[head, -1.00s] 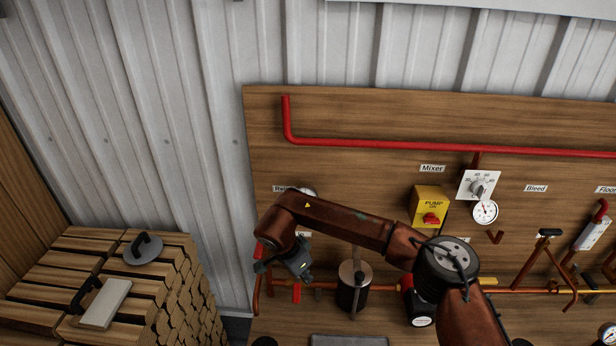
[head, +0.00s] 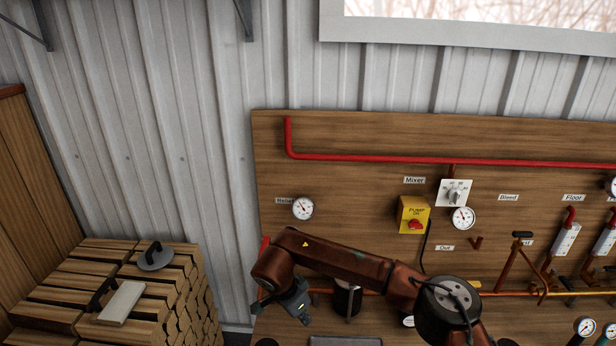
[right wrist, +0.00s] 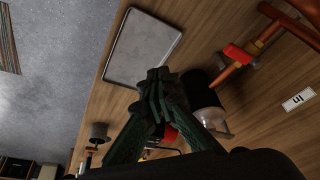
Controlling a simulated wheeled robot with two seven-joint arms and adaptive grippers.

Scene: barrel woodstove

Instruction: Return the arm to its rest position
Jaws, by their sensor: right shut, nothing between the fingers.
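My right arm, brown-red, reaches in from the bottom right in the head view and bends down at its wrist. Its gripper (head: 300,311) hangs in front of the lower left part of the wooden board. In the right wrist view the dark green fingers (right wrist: 158,92) meet at their tips, with nothing held between them. My left gripper is in neither view.
The wooden board (head: 350,128) carries red pipes (head: 400,158), gauges (head: 303,208) and a yellow pump switch box (head: 413,214). A grey tray (right wrist: 143,48) and a dark cylinder (right wrist: 203,95) lie near the fingers. Stacked firewood (head: 60,285) stands at left.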

